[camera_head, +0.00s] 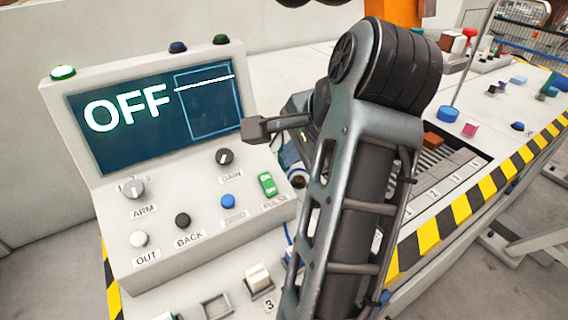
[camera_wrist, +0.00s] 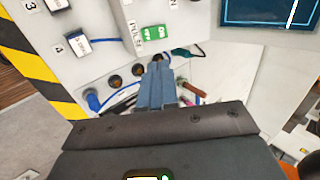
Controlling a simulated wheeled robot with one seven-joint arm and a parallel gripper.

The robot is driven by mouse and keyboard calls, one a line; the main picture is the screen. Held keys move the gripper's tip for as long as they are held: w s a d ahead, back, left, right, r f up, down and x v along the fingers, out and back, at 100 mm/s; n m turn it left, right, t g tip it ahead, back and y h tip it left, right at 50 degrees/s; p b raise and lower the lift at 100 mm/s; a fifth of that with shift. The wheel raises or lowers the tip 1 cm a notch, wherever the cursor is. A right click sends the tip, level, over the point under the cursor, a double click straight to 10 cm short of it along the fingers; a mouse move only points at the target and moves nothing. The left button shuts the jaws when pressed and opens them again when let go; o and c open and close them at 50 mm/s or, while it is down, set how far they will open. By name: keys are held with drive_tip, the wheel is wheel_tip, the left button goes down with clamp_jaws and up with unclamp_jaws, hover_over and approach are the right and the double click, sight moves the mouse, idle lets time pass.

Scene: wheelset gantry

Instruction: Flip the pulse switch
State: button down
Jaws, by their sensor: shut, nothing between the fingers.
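The pulse switch (camera_head: 268,184) is a small green rocker on the sloped front of the grey console, above its PULSE label. In the wrist view the green switch (camera_wrist: 155,33) shows at the top middle, beyond my fingertips. My gripper (camera_head: 256,130) is shut and empty, in front of the right edge of the screen and above the switch in the head view. In the wrist view my gripper (camera_wrist: 157,64) points toward the console, with a visible gap to the switch. The screen (camera_head: 150,110) reads OFF beside a line trace.
The console also carries a GAIN knob (camera_head: 224,157), a blue button (camera_head: 228,201), an ARM knob (camera_head: 133,188) and black and white buttons. A green lamp (camera_head: 63,72) glows on top. Cables and round sockets (camera_wrist: 115,81) lie near my fingers in the wrist view.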

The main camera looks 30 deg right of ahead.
sight(267, 178)
drive_tip(key=b+x, duration=0.2)
drive_tip(key=x, duration=1.1)
drive_tip(key=shift+w+f, duration=0.1)
drive_tip(key=shift+f, duration=0.1)
